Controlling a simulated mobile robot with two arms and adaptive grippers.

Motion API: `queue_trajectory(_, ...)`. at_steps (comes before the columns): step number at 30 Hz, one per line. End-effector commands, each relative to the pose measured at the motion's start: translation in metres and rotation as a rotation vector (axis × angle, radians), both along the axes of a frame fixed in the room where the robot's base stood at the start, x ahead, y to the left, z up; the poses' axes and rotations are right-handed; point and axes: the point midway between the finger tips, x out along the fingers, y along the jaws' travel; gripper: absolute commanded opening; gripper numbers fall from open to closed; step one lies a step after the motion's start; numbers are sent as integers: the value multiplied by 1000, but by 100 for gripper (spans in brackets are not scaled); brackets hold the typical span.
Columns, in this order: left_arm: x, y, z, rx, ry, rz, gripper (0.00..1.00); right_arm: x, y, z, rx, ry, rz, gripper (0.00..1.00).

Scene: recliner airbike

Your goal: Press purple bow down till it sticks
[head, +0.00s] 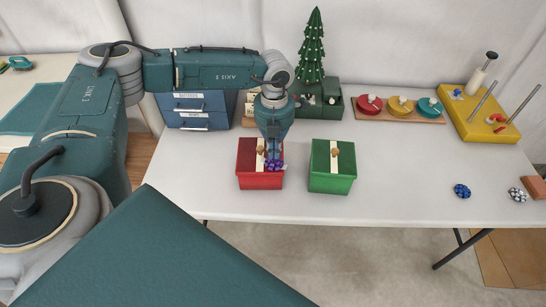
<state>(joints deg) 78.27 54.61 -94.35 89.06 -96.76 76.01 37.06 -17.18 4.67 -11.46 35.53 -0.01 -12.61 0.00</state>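The purple bow (274,165) sits at the top of the red gift box (260,181), toward its right side by the cream ribbon. My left gripper (272,153) points down right above the bow, at or very near it. Its fingers are small and partly hidden, so I cannot tell whether they are open, shut or touching the bow. The red box stands on the white table and has a tan knob-like piece on its ribbon. My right gripper is not in view.
A green gift box (333,167) stands just right of the red one. Behind are blue drawers (195,110), a small tree (312,50) and a tray of coloured discs (399,107). A blue bow (462,191) and a silver bow (517,195) lie at right. The front middle-right is clear.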

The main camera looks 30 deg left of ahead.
Motion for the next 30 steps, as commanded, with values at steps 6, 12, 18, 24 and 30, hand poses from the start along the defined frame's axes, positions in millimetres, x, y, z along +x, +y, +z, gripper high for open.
queue_trajectory(6,0,0,-4,0,0,0,0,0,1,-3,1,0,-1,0)
queue_trajectory(12,0,0,-7,0,0,0,0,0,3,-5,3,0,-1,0)
queue_trajectory(18,0,0,-10,0,0,0,0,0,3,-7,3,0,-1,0)
queue_trajectory(24,0,0,-12,0,0,0,0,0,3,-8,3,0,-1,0)
queue_trajectory(30,-1,0,-13,0,3,0,0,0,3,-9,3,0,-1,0)
